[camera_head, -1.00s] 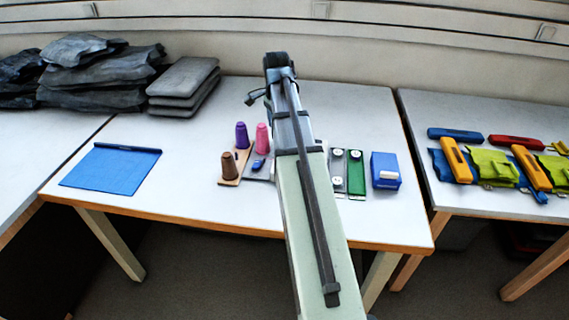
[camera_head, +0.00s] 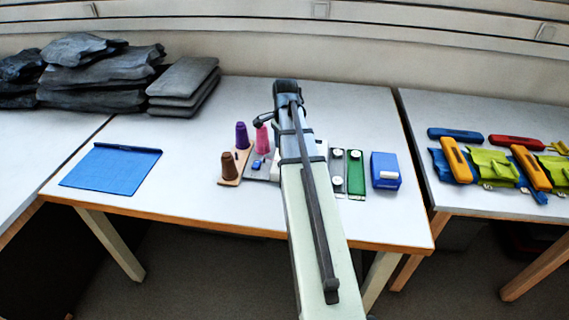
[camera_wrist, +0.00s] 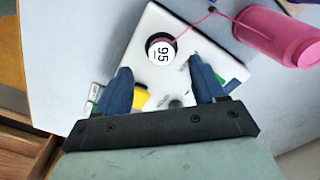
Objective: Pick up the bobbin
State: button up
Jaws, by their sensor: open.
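In the wrist view a small round bobbin (camera_wrist: 161,50) with a dark rim and a white top marked 95 sits on a white plate (camera_wrist: 140,31). A pink thread runs from it to a pink cone (camera_wrist: 280,37). My gripper (camera_wrist: 159,67) is open and empty, its two blue fingers apart. The bobbin shows just beyond the fingertips, between their lines; the height gap is hard to tell. In the head view my arm hides the bobbin and the fingers. The pink cone also shows there (camera_head: 262,139).
Beside the pink cone stand a purple cone (camera_head: 242,136) and a brown cone (camera_head: 229,166). A green strip (camera_head: 356,174) and a blue box (camera_head: 385,171) lie right of my arm. A blue mat (camera_head: 112,167) lies left, with free table between.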

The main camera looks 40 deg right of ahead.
jog(key=shift+w+d+f, duration=0.1)
jog(key=shift+w+f, duration=0.05)
jog(key=shift+f, duration=2.45)
jog(key=c, duration=1.2)
